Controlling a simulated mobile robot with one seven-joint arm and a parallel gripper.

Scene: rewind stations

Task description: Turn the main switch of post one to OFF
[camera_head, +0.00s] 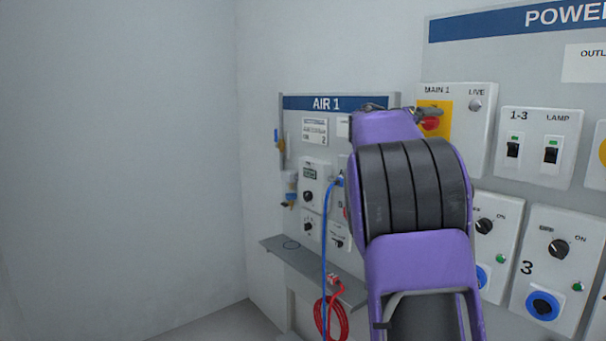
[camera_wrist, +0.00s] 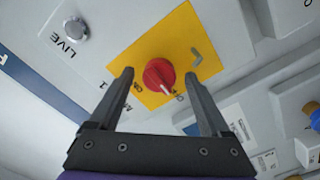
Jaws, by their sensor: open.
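The main switch is a red rotary knob (camera_wrist: 158,74) on a yellow plate (camera_wrist: 181,37). In the head view the knob (camera_head: 431,125) shows on the panel marked MAIN 1 (camera_head: 475,132), partly behind my arm and gripper. My gripper (camera_wrist: 161,77) is open, with one finger on each side of the knob in the wrist view. I cannot tell whether the fingers touch it. A white mark on the knob points down and slightly right in the wrist view.
The LIVE lamp (camera_wrist: 76,30) is beside the yellow plate, unlit-looking grey. Right of MAIN 1 is the 1-3 LAMP switch box (camera_head: 535,150). The AIR 1 board (camera_head: 310,103), with a blue hose (camera_head: 326,235) and a shelf (camera_head: 300,262), is left of my arm.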

